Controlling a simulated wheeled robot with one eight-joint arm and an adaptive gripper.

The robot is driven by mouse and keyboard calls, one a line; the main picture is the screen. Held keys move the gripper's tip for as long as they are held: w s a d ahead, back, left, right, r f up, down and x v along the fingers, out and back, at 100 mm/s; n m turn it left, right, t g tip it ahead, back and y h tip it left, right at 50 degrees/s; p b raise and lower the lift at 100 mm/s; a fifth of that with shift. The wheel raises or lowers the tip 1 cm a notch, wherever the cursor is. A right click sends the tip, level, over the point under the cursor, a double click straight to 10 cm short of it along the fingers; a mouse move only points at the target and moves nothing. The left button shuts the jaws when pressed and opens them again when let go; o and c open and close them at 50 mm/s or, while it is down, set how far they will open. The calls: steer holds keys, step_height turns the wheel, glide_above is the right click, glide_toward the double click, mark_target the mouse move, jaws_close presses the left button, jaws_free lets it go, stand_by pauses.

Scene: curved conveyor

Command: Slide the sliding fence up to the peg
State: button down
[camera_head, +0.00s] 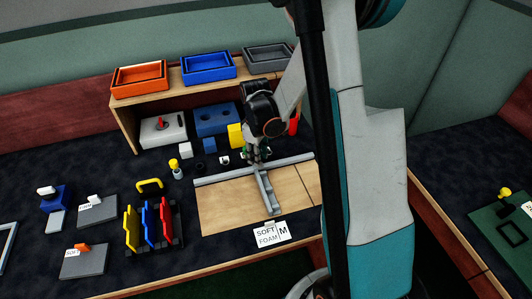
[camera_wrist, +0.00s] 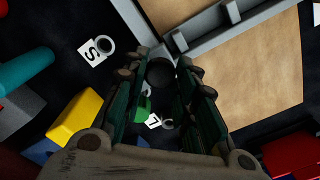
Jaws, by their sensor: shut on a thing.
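The sliding fence (camera_head: 265,190) is a grey bar lying across the wooden board, meeting a long grey rail (camera_head: 218,179) at the board's back edge. In the wrist view the fence (camera_wrist: 205,30) shows small raised blocks. My gripper (camera_head: 260,157) is at the fence's rail end; in the wrist view its fingers (camera_wrist: 163,82) stand on both sides of a dark round knob (camera_wrist: 160,72). The knob's join to the fence is hidden. I cannot tell which is the peg.
The wooden board (camera_head: 225,210) has bare room on both sides of the fence. A "SOFT FOAM M" card (camera_head: 272,234) lies at its front. A rack of coloured plates (camera_head: 150,228) stands left; a shelf with trays (camera_head: 208,67) stands behind. A yellow block (camera_head: 236,135) is near my gripper.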

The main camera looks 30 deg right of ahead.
steer(key=shift+a, duration=0.1)
steer(key=c, duration=1.3)
jaws_free()
step_height(320, 180, up, 12)
steer(key=shift+r, duration=0.1)
steer(key=s+a+r+m+t, duration=0.2)
steer(key=s+a+r, duration=0.1)
steer(key=s, duration=0.3)
steer(key=s+a+r+m+t, duration=0.2)
steer(key=s+a+r, duration=0.1)
steer(key=s, duration=0.3)
steer(key=s+a+r+m+t, duration=0.2)
steer(key=s+a+r+t, duration=0.1)
steer(key=s+a+r, duration=0.1)
steer(key=shift+s+r, duration=0.6)
steer(key=shift+s, duration=0.3)
